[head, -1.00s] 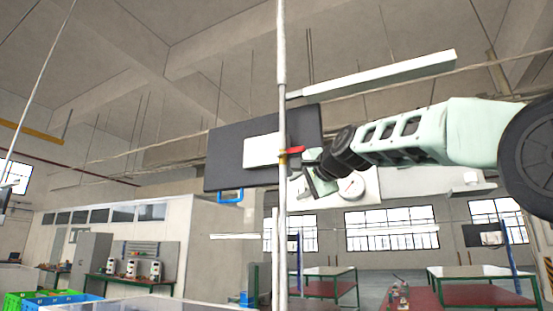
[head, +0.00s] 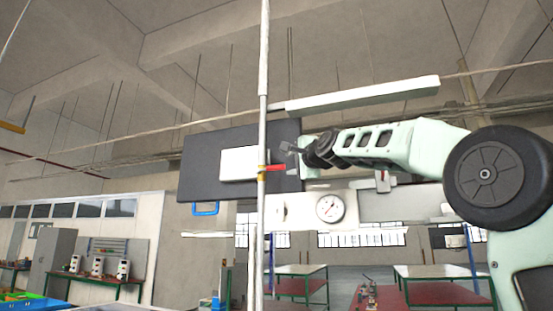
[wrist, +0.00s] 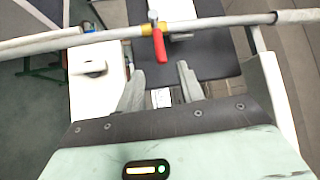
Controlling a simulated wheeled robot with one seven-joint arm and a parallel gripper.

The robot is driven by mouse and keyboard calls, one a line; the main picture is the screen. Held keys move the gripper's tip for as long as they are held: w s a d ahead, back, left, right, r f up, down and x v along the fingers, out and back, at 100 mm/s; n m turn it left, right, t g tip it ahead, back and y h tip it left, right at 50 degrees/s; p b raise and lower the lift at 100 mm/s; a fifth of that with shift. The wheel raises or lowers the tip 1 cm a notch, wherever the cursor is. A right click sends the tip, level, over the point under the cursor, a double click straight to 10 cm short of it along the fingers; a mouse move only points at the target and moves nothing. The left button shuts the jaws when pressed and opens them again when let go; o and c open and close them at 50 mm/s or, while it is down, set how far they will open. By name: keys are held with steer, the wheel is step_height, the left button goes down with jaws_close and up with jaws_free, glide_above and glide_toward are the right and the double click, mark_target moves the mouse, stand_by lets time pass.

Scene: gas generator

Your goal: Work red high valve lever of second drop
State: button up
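The red valve lever (head: 274,168) sticks out to the right from a yellow valve body (head: 262,169) on a thin grey vertical pipe (head: 262,215) in the head view. In the wrist view the red lever (wrist: 159,46) points from the pipe (wrist: 215,23) toward the gap between my fingers. My gripper (head: 290,160) is just right of the lever tip in the head view. In the wrist view my gripper (wrist: 160,78) is open, with nothing between its fingers. The lever tip lies just beyond the fingertips; I see no clear contact.
A dark panel (head: 215,140) with a white box (head: 238,164) stands behind the pipe. A blue handle (head: 206,209) shows below it. A round gauge (head: 330,208) is on a white panel under my arm. Work tables (head: 300,270) stand farther back.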

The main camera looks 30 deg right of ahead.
mark_target(278, 166)
steer(key=w+p, duration=0.3)
steer(key=w+r+p, duration=0.1)
steer(key=w+p, duration=0.2)
steer(key=p, duration=0.1)
steer(key=w+d+p, duration=0.1)
steer(key=w+p, duration=0.2)
steer(key=shift+w+r, duration=0.25)
steer(key=shift+r, duration=0.1)
steer(key=shift+w+d+p, duration=0.15)
steer(key=shift+w+p, duration=0.5)
steer(key=shift+w, duration=0.1)
steer(key=shift+f, duration=0.1)
jaws_close()
